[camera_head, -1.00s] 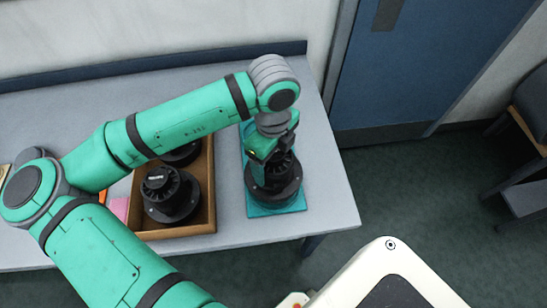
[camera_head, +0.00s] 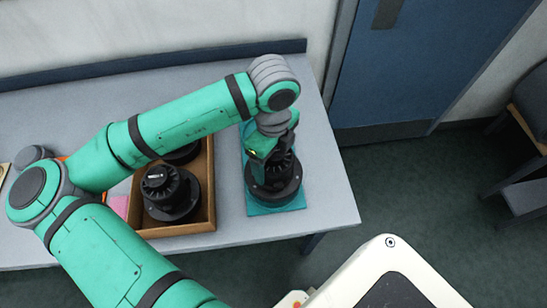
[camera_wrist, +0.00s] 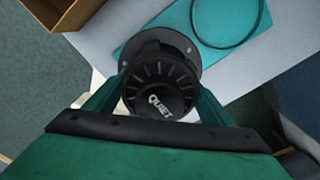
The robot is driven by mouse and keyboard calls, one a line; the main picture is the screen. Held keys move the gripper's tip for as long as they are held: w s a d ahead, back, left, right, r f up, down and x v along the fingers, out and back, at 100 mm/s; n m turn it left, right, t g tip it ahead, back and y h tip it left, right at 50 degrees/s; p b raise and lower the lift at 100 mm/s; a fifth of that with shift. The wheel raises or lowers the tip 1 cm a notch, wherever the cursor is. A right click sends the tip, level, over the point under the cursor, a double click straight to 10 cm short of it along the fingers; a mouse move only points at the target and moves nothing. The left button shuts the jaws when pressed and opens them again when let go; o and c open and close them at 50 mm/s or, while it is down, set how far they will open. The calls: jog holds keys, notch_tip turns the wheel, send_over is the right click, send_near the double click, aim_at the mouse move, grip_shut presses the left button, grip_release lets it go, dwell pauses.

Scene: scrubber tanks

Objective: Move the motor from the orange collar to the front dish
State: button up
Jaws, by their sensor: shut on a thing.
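The motor (camera_wrist: 160,88) is black and finned, with a round bolt flange and the word QUIET on its cap. My gripper (camera_head: 262,160) is shut on it, with green fingers on both sides of the cap in the wrist view (camera_wrist: 158,100). In the head view the motor (camera_head: 285,180) is upright over the front part of a teal mat (camera_head: 291,207). A thin dark ring (camera_wrist: 256,22) lies on the mat beside the motor. I cannot tell whether the flange touches the surface below. No front dish is clearly visible.
A brown open box (camera_head: 208,226) left of the mat holds black motors (camera_head: 170,192). A pink item (camera_head: 120,206) lies left of the box. The grey table (camera_head: 330,195) is clear right of the mat. A blue door (camera_head: 410,70) stands beyond.

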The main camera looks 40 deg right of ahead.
jog(key=shift+f, duration=1.2)
dwell(1.8)
jog(key=o, duration=2.1)
jog(key=shift+o, duration=0.6)
jog(key=shift+r, duration=0.1)
jog(key=shift+r, duration=3.4)
